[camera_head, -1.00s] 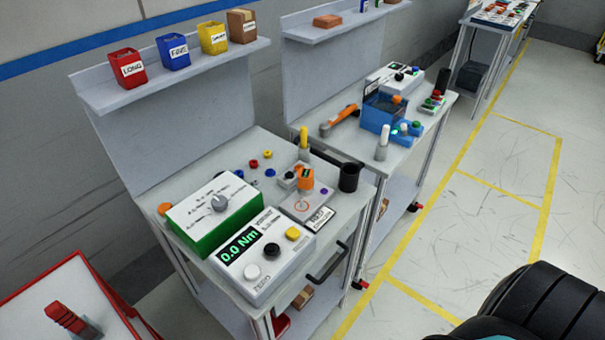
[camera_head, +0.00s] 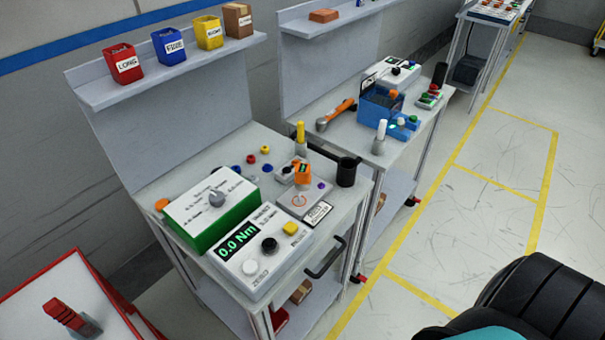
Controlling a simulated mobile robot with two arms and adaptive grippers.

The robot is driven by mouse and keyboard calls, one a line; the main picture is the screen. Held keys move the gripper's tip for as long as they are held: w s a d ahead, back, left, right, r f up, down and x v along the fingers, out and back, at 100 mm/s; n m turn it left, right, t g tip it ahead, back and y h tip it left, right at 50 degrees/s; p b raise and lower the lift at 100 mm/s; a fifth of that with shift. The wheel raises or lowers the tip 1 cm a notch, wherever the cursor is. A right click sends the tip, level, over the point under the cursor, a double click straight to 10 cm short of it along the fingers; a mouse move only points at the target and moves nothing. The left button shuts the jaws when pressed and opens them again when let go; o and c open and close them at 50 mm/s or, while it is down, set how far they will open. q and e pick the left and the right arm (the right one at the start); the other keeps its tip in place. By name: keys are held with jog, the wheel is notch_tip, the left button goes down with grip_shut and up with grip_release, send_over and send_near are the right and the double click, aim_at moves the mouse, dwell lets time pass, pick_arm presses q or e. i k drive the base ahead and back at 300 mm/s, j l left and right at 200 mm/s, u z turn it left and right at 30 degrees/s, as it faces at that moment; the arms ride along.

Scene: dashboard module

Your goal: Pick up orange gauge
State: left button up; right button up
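The orange gauge (camera_head: 303,174) stands on a grey plate (camera_head: 291,202) with a ring mark, on the near workbench (camera_head: 268,135). A small dark display shows on its top. It sits just behind the torque tester (camera_head: 262,252), whose screen reads 0.0 Nm. A white label card (camera_head: 318,214) lies right of the plate. Neither gripper shows in the head view. A black rounded part with a teal patch at the bottom right is likely mine.
A black cup (camera_head: 347,171) stands close right of the gauge, and a yellow-topped tool (camera_head: 300,138) stands behind it. A green-and-white box (camera_head: 211,208) is to the left. A second bench (camera_head: 345,147) is beyond. Open floor (camera_head: 460,220) lies to the right.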

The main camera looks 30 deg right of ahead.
aim_at(302, 179)
jog(key=z, duration=0.85)
